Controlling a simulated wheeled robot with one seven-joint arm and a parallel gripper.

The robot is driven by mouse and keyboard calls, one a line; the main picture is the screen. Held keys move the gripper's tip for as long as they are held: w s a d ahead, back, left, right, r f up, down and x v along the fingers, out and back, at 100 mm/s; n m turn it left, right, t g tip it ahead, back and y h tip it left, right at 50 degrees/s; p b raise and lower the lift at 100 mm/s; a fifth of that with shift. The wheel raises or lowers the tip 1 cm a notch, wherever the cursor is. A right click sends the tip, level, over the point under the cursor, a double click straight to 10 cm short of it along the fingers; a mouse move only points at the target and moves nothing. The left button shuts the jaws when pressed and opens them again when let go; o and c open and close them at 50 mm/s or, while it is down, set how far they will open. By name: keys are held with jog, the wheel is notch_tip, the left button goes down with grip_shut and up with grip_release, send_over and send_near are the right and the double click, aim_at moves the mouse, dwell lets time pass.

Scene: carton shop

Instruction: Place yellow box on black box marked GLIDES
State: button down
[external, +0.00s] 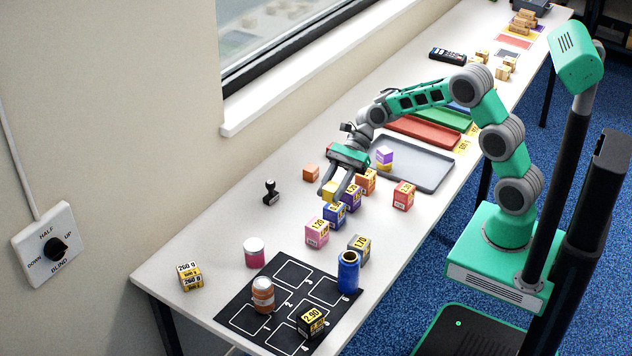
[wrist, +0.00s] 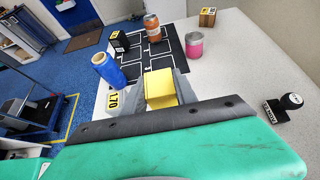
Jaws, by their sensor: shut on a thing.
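My gripper (external: 335,194) is shut on a yellow box (external: 330,188). In the wrist view the yellow box (wrist: 161,87) sits between the two grey fingers (wrist: 160,95). In the external view it is partly hidden by the fingers, beside the blue and purple boxes. A black box (external: 311,320) with a yellow label reading 2.90 stands on the black mat at the near end of the table. It also shows in the wrist view (wrist: 119,42), ahead and left of my gripper. I cannot read the word GLIDES on it.
A pink-red jar (external: 254,252), pink box (external: 317,232) and grey box (external: 359,247) stand between. A blue box (external: 334,214) is close below my gripper. A stamp (external: 270,192) stands left.

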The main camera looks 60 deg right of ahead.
jog(key=s+a+r+n+g+h, duration=0.1)
jog(key=s+a+r+n+g, duration=0.25)
jog(key=s+a, duration=0.8)
jog(key=s+a+r+n+g+h, duration=0.1)
jog(key=s+a+r+n+g, duration=0.3)
jog(key=s+a, duration=0.7)
jog(key=m+t+y+p, duration=0.1)
jog(key=m+t+p, duration=0.1)
jog(key=m+t, duration=0.1)
send_over(310, 315)
jog(key=f, duration=0.9)
jog(key=shift+d+f, duration=0.25)
notch_tip(310, 315, down, 3)
jog(key=shift+a+r, duration=0.15)
jog(key=shift+r, duration=0.05)
jog(key=shift+f, duration=0.4)
